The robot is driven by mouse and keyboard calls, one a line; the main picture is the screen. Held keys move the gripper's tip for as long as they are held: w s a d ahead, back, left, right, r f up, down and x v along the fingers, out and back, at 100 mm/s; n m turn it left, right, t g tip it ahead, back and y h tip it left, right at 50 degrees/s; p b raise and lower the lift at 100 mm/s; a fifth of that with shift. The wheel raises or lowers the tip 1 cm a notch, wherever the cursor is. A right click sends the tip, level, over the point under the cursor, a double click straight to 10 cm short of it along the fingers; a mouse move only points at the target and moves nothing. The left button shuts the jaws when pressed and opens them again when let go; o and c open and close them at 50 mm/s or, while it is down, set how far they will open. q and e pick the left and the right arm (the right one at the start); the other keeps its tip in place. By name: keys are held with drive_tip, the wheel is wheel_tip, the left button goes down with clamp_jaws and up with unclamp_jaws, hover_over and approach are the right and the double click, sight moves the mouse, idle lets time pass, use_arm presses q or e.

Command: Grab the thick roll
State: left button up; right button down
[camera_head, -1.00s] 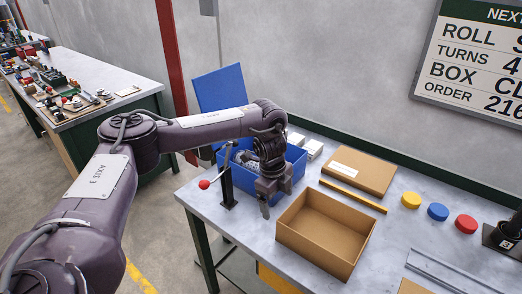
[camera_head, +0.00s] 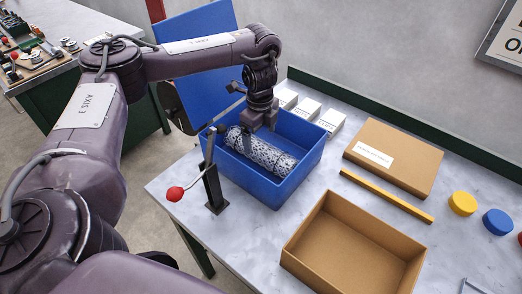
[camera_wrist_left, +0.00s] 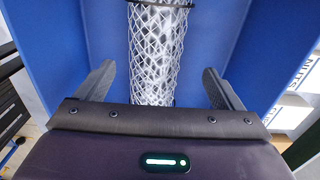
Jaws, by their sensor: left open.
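The thick roll (camera_head: 262,152) is a silvery chain-link mesh cylinder lying in the open blue box (camera_head: 285,190) on the table. In the left wrist view the roll (camera_wrist_left: 157,50) runs up the middle of the picture, with a dark band across its far part. The gripper hides part of the roll in the head view. My right gripper is not in view.
A red-knobbed lever (camera_head: 212,180) stands at the box's front left, and the blue lid (camera_head: 200,60) rises behind it. An open cardboard box (camera_head: 350,245), a flat carton (camera_head: 395,158), a yellow bar (camera_head: 385,195) and white small boxes (camera_head: 308,108) lie around. Coloured discs (camera_head: 462,203) are at right.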

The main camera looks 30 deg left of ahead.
sight(261, 143)
use_arm(q)
drive_tip(key=shift+s+d+f, duration=0.15)
drive_tip(key=shift+s+f, duration=0.1)
drive_tip(key=shift+f, duration=0.15)
drive_tip(key=f+p, duration=0.1)
drive_tip(key=f, duration=0.2)
drive_tip(key=shift+s+d+f+p, duration=0.1)
drive_tip(key=shift+d+f+p, duration=0.1)
drive_tip(key=shift+f+p, duration=0.15)
drive_tip(key=shift+f, duration=0.45)
drive_tip(key=c, duration=1.2)
drive_tip(key=shift+r, duration=0.1)
drive_tip(key=shift+c, duration=0.6)
